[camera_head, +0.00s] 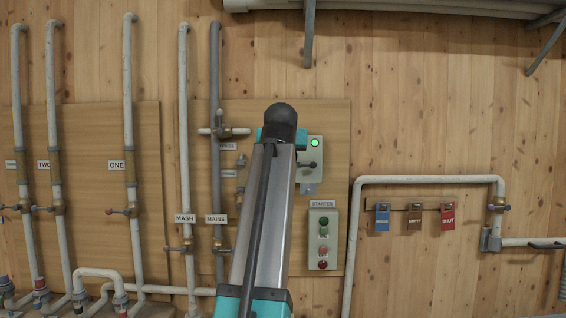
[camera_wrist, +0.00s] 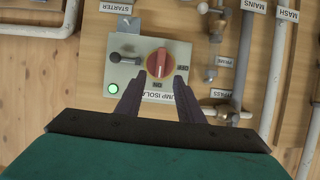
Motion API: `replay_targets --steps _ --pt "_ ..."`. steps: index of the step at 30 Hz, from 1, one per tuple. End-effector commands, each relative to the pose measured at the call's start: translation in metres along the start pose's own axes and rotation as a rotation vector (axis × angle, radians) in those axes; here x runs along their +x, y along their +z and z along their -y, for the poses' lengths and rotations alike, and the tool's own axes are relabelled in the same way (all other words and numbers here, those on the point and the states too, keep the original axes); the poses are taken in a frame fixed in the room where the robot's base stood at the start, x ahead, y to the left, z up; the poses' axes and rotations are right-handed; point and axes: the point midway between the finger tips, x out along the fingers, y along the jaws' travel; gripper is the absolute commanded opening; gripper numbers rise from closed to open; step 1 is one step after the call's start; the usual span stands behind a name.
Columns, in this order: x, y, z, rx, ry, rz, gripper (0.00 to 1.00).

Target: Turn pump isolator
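The pump isolator is a red rotary knob (camera_wrist: 158,63) on a pale grey plate (camera_wrist: 122,74), seen upside down in the wrist view. The plate's lettering is partly covered by my fingers. My gripper (camera_wrist: 157,84) is open, with one dark finger at each side and the knob ahead between the tips. The fingers look apart from the knob, though depth is hard to judge. A green lamp (camera_wrist: 113,88) is lit on the plate, and a black-ended lever (camera_wrist: 124,57) is beside the knob. In the head view my arm hides the knob; the plate's right part (camera_head: 312,170) shows.
A starter box (camera_head: 323,240) with green and red buttons is below the plate. The mains pipe (camera_head: 216,160) and mash pipe (camera_head: 184,120) run to the left, with valves. Tags (camera_head: 414,217) hang at right. A white pipe (camera_head: 420,180) bends around the right side.

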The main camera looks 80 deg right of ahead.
Motion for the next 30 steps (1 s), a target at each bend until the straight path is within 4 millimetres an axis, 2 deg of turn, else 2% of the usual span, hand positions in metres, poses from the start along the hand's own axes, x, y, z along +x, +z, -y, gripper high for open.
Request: replay_targets --steps 3,9,30 --pt "-0.018 -0.001 0.000 0.000 0.000 -0.003 0.34" --pt "-0.032 0.000 0.000 0.000 0.000 -0.001 0.34" --pt "-0.035 -0.004 0.000 0.000 0.001 -0.001 0.34"
